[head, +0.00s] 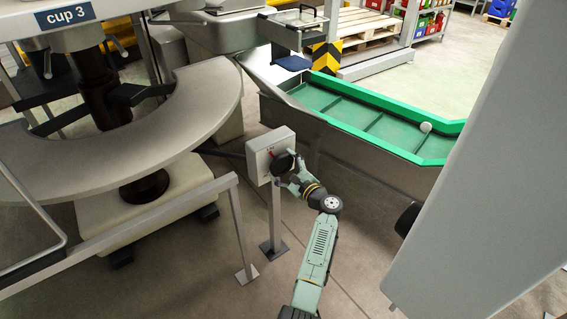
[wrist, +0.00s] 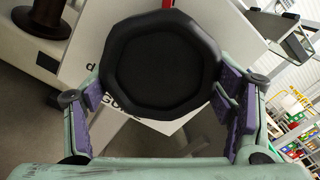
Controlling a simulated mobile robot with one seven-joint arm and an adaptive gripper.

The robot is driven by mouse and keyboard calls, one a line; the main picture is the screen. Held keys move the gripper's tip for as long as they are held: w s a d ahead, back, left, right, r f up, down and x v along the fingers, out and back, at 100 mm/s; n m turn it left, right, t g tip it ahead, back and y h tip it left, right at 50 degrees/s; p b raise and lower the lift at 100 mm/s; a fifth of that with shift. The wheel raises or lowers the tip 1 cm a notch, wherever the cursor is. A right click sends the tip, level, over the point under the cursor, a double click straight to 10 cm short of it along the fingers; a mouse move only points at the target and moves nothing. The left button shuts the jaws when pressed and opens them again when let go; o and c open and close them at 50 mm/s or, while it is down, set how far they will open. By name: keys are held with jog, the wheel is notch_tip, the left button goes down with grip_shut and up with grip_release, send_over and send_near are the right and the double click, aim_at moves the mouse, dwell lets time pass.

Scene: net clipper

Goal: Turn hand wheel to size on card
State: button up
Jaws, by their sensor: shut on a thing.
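The hand wheel (head: 284,164) is black and sits on the front of a pale box (head: 262,148) on a post. A small red mark (head: 271,153) shows on the box face beside the wheel. In the wrist view the hand wheel (wrist: 160,65) is a large many-sided black disc with a raised rim. My gripper (head: 290,172) is shut on it; in the wrist view its purple-padded fingers (wrist: 160,92) lie at the wheel's left and right sides. The wheel hides most of the print on the box. I cannot make out a size card in either view.
A green-edged conveyor (head: 350,112) with a white ball lies behind the box. A large grey panel (head: 475,190) fills the right.

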jog(key=shift+m, duration=0.5)
jog(key=o, duration=1.1)
jog(key=shift+o, duration=0.2)
jog(key=shift+s, duration=0.1)
jog(key=v, duration=1.1)
jog(key=shift+s+d, duration=0.25)
jog(key=shift+s, duration=0.05)
